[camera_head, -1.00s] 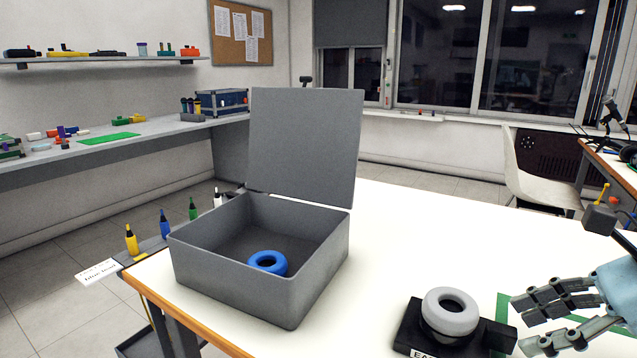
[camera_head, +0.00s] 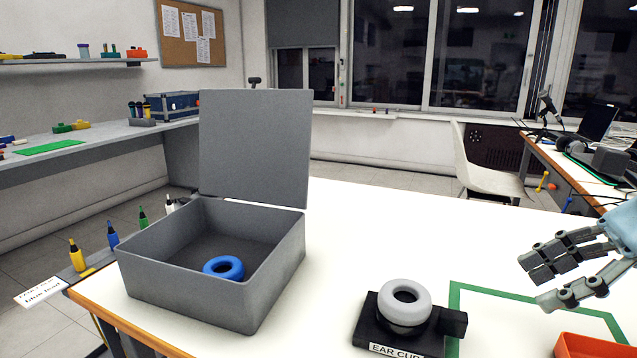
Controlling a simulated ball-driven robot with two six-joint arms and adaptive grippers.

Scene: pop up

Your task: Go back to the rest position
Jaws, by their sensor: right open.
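My right gripper (camera_head: 541,283) is at the right edge of the head view. Its fingers are apart and empty, above the white table near a green outline. My left gripper is not in view. A grey box (camera_head: 190,297) with its lid (camera_head: 255,147) raised stands on the table at the left. A blue ring (camera_head: 224,267) lies inside it. A grey ring (camera_head: 405,294) sits on a black stand (camera_head: 446,321) labelled "EAR CUP", to the left of my right gripper and apart from it.
An orange-red tray (camera_head: 590,345) shows at the bottom right, partly cut off. The green outline (camera_head: 490,289) is on the table (camera_head: 370,230). The table behind the stand is clear. A white chair (camera_head: 478,180) stands beyond the table.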

